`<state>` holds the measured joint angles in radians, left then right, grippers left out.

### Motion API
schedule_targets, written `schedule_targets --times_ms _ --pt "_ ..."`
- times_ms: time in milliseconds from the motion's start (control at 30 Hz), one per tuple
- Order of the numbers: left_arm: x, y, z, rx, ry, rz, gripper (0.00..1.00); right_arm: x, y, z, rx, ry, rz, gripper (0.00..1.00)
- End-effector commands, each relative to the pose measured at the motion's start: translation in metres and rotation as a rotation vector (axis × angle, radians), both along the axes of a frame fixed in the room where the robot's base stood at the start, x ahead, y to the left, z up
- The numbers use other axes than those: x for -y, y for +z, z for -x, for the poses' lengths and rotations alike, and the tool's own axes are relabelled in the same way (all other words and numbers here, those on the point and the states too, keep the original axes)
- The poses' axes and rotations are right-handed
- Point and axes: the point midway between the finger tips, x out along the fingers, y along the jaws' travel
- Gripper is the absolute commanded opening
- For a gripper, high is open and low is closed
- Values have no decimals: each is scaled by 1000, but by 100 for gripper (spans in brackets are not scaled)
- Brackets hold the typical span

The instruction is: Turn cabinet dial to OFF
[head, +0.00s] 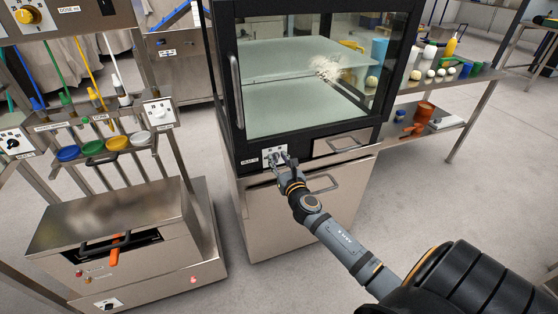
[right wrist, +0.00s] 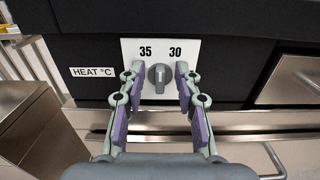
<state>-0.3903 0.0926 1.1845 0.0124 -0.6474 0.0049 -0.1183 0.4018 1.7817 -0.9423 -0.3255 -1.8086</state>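The cabinet dial (right wrist: 160,76) is a grey round knob on a white plate (right wrist: 205,48) marked 35 at left and 30 at right. Its light pointer line stands about upright, between the two numbers. No OFF mark shows; the lower part of the plate is partly hidden by my fingers. My right gripper (right wrist: 159,73) is open, with one fingertip on each side of the dial and a gap to it on both sides. In the head view, my right gripper (head: 283,160) is at the plate on the cabinet front (head: 311,212). My left gripper is not in view.
A HEAT °C label (right wrist: 92,72) is left of the plate. A glass-doored chamber (head: 300,85) is above the dial, and a drawer handle (head: 322,184) is below. A steel machine (head: 115,215) stands at left. A shelf (head: 440,95) with jars is at right.

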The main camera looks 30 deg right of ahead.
Motion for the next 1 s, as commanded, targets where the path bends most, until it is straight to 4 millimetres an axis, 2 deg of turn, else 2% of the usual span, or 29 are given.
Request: schedule_targets --times_ms 133,300,400,767,1000 --pt "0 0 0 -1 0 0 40 0 0 0 0 0 0 33" --pt "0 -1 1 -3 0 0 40 0 0 0 -1 0 0 10" --pt "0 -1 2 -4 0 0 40 0 0 0 -1 0 0 0" --pt "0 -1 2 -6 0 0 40 0 -1 1 4 0 -22 0" --pt "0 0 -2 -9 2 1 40 2 -1 1 32 0 -133 0"
